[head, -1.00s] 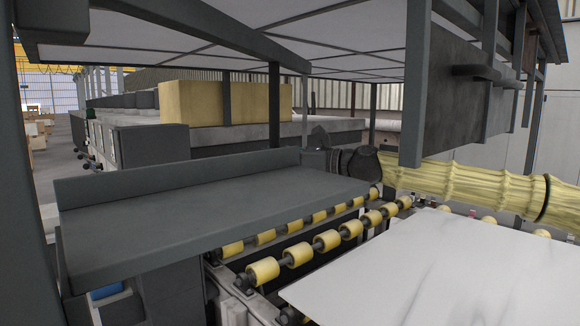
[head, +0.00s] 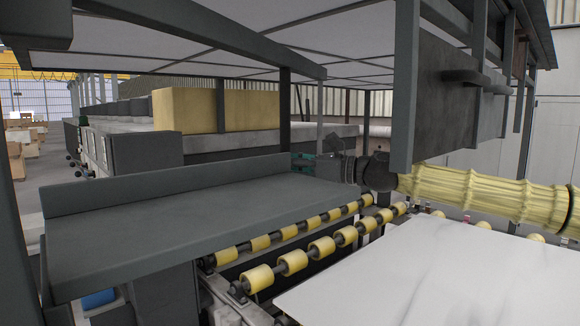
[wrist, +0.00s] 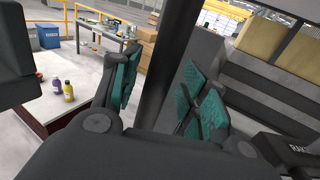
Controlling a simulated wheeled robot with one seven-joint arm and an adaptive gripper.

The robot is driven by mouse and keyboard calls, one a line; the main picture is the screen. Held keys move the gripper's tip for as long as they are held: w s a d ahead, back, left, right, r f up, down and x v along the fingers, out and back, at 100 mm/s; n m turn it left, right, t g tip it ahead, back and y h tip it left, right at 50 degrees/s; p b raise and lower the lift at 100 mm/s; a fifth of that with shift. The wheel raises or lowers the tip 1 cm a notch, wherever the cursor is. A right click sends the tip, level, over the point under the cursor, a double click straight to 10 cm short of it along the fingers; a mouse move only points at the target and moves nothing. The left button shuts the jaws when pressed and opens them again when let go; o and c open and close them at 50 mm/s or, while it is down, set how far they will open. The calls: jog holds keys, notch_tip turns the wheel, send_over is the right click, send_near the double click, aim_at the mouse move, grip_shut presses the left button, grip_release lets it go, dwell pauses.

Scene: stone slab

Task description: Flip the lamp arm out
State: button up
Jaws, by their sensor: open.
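My gripper (head: 308,163) is open at the end of my yellow-sleeved arm, beyond the dark table's far right corner in the head view. In the wrist view its teal-padded fingers (wrist: 160,88) stand apart on both sides of a dark upright bar (wrist: 168,60). The bar runs from the top of the view down between the fingers. I cannot tell whether the pads touch it. I cannot surely tell which part is the lamp arm; this bar may belong to it. The bar's lower end is hidden behind my gripper.
A dark flat table (head: 190,205) and yellow rollers (head: 293,262) lie in front, with a pale stone slab (head: 430,275) at right. A dark overhead frame (head: 405,90) hangs close above my arm. Two small bottles (wrist: 62,88) stand on a pale surface in the wrist view.

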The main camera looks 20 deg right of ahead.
jog(key=v, duration=1.2)
jog(key=shift+d, duration=0.2)
dwell(0.9)
